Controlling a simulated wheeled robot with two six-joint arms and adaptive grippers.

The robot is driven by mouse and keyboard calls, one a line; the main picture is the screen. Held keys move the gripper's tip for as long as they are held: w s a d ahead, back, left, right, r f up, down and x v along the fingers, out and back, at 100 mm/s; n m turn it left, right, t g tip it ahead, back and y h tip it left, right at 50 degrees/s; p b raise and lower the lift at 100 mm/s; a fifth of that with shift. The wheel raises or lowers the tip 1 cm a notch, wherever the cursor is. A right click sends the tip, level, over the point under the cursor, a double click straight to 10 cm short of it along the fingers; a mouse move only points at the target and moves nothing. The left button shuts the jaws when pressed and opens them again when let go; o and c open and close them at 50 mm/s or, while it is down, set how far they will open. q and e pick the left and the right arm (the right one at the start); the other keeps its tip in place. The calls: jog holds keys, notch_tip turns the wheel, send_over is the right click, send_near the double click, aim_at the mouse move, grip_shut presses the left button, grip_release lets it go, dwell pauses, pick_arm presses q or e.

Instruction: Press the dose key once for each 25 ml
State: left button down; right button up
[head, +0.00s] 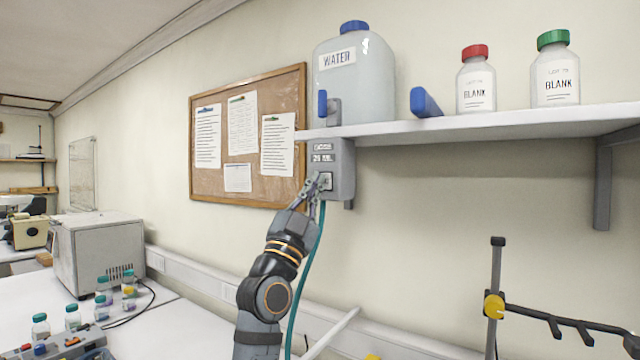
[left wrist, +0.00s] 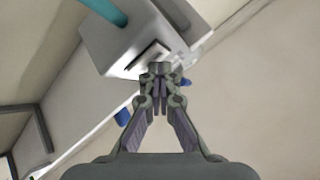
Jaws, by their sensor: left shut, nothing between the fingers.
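The grey dosing box (head: 343,160) hangs at the left end of the wall shelf, under the water container (head: 352,75). Its front has labels, one reading 25 ML, and a small square key (head: 327,182) low down. My left gripper (head: 318,180) is shut and empty, with its fingertips at the key. In the left wrist view the shut fingertips (left wrist: 158,68) overlap the key's edge on the box (left wrist: 120,42); whether they touch or press it I cannot tell. A teal hose (head: 305,270) hangs from the box. My right gripper is not in view.
The shelf (head: 500,123) also holds a blue object (head: 425,102), a red-capped bottle (head: 476,82) and a green-capped bottle (head: 555,75). A corkboard (head: 245,185) is left of the box. A stand with a clamp (head: 495,305) is at lower right.

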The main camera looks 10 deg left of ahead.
pick_arm(q)
jog(key=shift+s, duration=0.1)
dwell(0.3)
jog(key=shift+s+a, duration=0.3)
jog(key=shift+s, duration=0.45)
jog(key=s, duration=0.1)
jog(key=s+a, duration=0.1)
jog(key=s, duration=0.2)
jog(key=shift+s+a+f+p, duration=0.1)
jog(key=shift+s+a+p, duration=0.25)
jog(key=shift+p, duration=0.05)
dwell(0.5)
